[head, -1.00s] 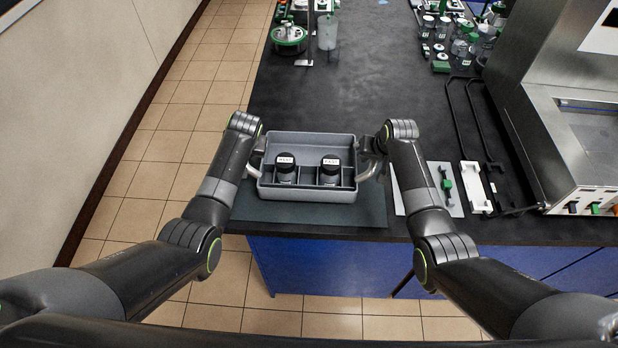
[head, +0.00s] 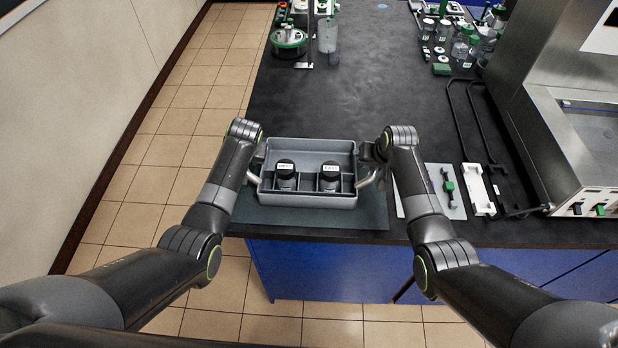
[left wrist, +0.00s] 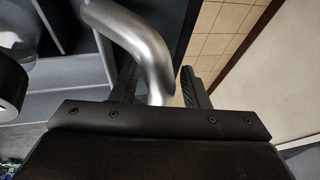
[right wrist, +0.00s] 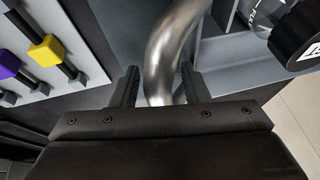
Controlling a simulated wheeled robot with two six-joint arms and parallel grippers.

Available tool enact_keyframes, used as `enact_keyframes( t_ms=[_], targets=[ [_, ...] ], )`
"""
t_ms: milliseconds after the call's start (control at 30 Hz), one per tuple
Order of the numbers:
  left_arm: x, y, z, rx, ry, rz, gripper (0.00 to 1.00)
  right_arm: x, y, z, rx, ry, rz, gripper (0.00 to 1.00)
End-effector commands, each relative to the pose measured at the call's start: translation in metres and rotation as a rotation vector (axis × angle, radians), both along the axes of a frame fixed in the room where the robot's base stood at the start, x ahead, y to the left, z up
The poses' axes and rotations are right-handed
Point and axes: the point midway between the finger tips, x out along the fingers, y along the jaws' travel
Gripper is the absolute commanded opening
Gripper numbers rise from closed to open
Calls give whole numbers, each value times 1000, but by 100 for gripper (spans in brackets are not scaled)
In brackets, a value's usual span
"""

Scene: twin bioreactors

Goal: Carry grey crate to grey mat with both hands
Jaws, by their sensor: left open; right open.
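The grey crate (head: 308,200) rests on the dark grey mat (head: 300,216) at the near edge of the black bench. It holds two black-capped bottles, a left one (head: 286,178) and a right one (head: 330,180), in its compartments. My left gripper (left wrist: 158,84) is open, with its fingers on both sides of the crate's left handle (left wrist: 148,45). My right gripper (right wrist: 160,82) is open, with its fingers on both sides of the right handle (right wrist: 170,45). In the head view the fingertips are mostly hidden by the wrists.
A white holder (head: 478,190), black rails and a steel machine (head: 560,150) stand further right. Glassware stands at the back. The bench's middle (head: 350,95) is clear.

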Motion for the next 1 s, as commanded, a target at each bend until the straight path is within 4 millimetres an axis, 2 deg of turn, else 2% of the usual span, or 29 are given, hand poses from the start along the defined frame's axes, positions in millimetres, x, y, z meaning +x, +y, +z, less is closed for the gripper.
enact_keyframes(
  t_ms=[267,800,1000],
  targets=[
    [-9,-6,22,-2,-3,-1,41,0,0,0,0,0,0,42],
    [-40,-24,95,-1,-2,0,41,0,0,0,0,0,0,42],
    [-45,-26,106,-1,-1,-1,41,0,0,1,0,0,0,42]
  ],
)
